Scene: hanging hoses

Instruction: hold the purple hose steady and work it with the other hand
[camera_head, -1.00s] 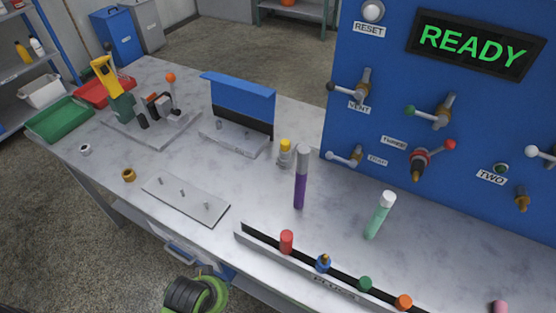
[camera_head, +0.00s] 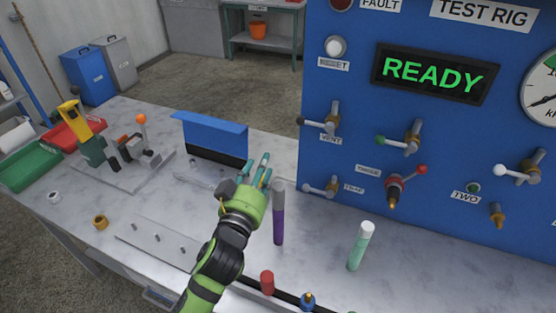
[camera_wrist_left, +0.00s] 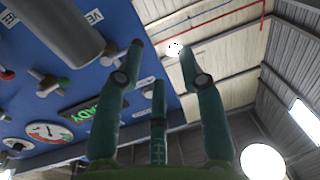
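The purple hose (camera_head: 278,227) with a grey upper end (camera_head: 279,186) hangs nearly upright over the bench, in front of the blue panel. My left gripper (camera_head: 258,171) is just left of its grey end, fingers pointing up and away. I cannot tell how wide the gap to the hose is. In the left wrist view the gripper (camera_wrist_left: 160,75) has its teal fingers spread with nothing between them. A grey cylinder (camera_wrist_left: 62,28), seemingly the hose's end, shows there at upper left, outside the fingers. My right gripper is not in view.
A mint-green hose (camera_head: 357,252) with a white end hangs to the right. The blue test rig panel (camera_head: 350,130) with several valves stands behind. A red plug (camera_head: 267,282) and a blue plug (camera_head: 307,300) are in front. A blue-topped stand (camera_head: 211,130) is behind my left gripper.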

